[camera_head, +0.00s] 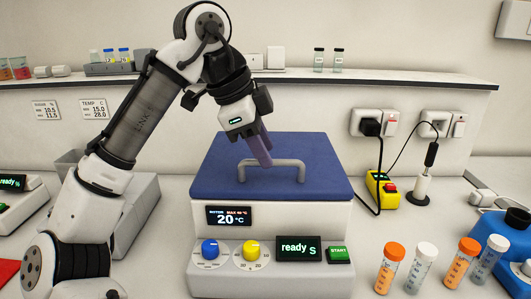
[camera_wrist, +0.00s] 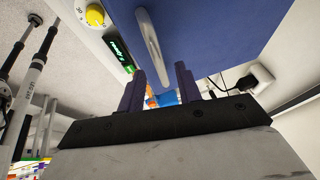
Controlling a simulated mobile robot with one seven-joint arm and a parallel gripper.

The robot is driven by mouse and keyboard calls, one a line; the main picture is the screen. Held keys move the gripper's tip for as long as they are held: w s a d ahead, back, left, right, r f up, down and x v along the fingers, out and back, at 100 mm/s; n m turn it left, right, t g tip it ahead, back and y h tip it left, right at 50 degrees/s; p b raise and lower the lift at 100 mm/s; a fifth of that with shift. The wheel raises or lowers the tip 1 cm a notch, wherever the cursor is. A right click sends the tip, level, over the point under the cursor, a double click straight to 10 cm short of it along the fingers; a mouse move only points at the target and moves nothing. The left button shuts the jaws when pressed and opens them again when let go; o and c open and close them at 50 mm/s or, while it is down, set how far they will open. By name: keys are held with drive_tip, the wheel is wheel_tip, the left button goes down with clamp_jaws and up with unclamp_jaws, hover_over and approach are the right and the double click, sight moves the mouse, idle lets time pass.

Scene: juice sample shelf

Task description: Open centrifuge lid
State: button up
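The centrifuge (camera_head: 275,235) stands on the bench with its blue lid (camera_head: 310,180) down. A grey bar handle (camera_head: 290,163) is on the lid, and it also shows in the wrist view (camera_wrist: 150,40). My gripper (camera_head: 264,162) points down at the lid, its fingertips close to the left part of the handle. In the wrist view, the two purple fingers of my gripper (camera_wrist: 160,70) stand apart with nothing between them, and the handle lies just beyond their tips. I cannot tell whether a finger touches the lid or handle.
Several capped tubes (camera_head: 432,265) stand at the front right. A blue device (camera_head: 500,240) is at the right edge, and a yellow box (camera_head: 383,190) with a black cable is right of the centrifuge. A grey box (camera_head: 135,205) is behind my arm. A shelf (camera_head: 400,80) runs along the wall.

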drive_tip(key=shift+w+d+f, duration=0.15)
drive_tip(key=shift+d+f, duration=0.1)
drive_tip(key=shift+f, duration=0.4)
clamp_jaws()
